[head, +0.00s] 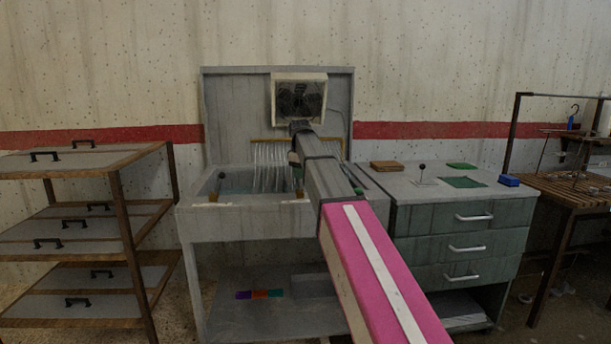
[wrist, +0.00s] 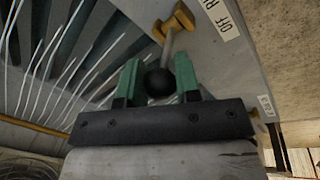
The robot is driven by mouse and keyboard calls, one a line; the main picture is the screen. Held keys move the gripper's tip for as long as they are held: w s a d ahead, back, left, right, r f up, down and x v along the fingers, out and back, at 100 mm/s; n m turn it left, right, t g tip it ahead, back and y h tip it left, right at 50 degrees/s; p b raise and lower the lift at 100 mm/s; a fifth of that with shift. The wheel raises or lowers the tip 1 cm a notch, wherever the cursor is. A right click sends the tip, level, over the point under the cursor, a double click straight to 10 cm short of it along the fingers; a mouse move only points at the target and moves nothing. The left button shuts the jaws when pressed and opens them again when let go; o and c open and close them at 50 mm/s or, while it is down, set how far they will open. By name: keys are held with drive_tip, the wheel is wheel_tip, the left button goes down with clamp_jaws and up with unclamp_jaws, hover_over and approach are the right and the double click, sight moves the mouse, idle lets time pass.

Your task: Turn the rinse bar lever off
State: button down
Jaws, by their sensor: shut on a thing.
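The rinse bar lever (wrist: 167,45) has a thin grey stem, a black ball knob and a brass-coloured base in the wrist view. My gripper (wrist: 159,82) has its green fingers on either side of the black knob and is shut on it. In the head view my arm hides most of the gripper and the held knob.
A second black-knobbed lever (head: 221,177) stands at the sink's left. A fan box (head: 299,98) hangs above the sink. A green drawer cabinet (head: 460,240) stands on the right, and a wooden shelf rack (head: 120,215) on the left. Bare floor shows at the lower left.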

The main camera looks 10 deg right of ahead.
drive_tip(key=shift+a+f+h, duration=0.2)
drive_tip(key=shift+a+h, duration=0.5)
drive_tip(key=shift+a, duration=0.4)
drive_tip(key=shift+a+f+h, duration=0.2)
drive_tip(key=shift+a+h, duration=0.5)
drive_tip(key=shift+a, duration=0.4)
drive_tip(key=c, duration=0.8)
unclamp_jaws()
drive_tip(key=v, duration=1)
drive_tip(key=shift+s+a+r, duration=0.1)
drive_tip(key=shift+s+r, duration=0.05)
drive_tip(key=shift+r, duration=0.15)
